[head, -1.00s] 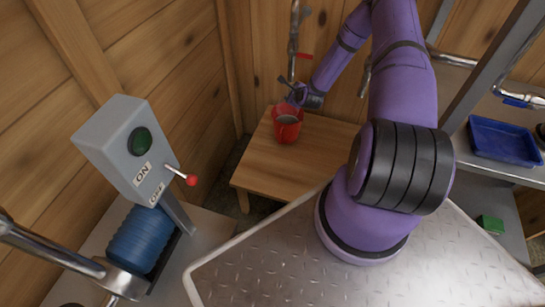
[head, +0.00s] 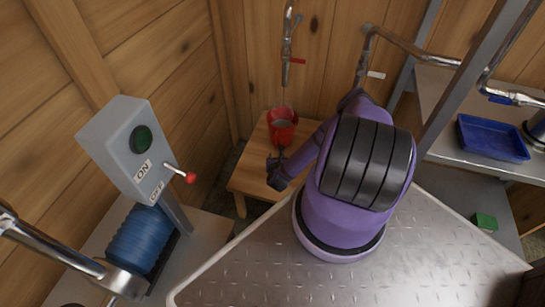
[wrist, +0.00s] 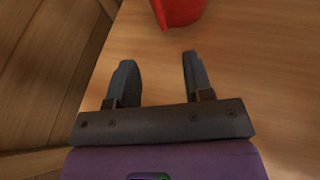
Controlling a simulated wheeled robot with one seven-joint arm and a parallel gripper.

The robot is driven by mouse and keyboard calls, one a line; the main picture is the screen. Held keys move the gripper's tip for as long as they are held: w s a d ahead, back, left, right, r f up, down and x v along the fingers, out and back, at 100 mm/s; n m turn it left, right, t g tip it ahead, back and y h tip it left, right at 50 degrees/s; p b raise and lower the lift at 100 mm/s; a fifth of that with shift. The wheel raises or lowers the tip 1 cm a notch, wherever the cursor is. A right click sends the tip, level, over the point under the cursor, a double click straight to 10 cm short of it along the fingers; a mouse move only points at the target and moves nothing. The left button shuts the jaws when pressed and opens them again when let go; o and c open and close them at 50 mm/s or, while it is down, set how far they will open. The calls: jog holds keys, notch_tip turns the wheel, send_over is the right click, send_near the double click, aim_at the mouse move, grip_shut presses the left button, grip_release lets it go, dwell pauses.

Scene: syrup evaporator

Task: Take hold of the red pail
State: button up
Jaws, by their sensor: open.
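The red pail (head: 281,131) stands upright on a small wooden table in the corner, with a grey-looking inside. My gripper (head: 277,157) is on the near side of the pail in the head view, apart from it. In the wrist view my gripper (wrist: 157,66) has its two dark fingers spread with nothing between them. There the lower part of the pail (wrist: 179,10) shows at the top edge, beyond the fingertips and nearer the right finger; its rim is out of frame.
A pipe with a red-handled tap (head: 298,61) hangs above the pail. The wooden table (head: 246,179) is otherwise bare. A grey switch box (head: 127,150) stands at left. A metal plate deck (head: 240,275) is in front, and a blue tray (head: 490,139) is on the right shelf.

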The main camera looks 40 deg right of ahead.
aim_at(275, 142)
jog(key=shift+x, duration=7.8)
jog(key=shift+s, duration=0.1)
grip_shut()
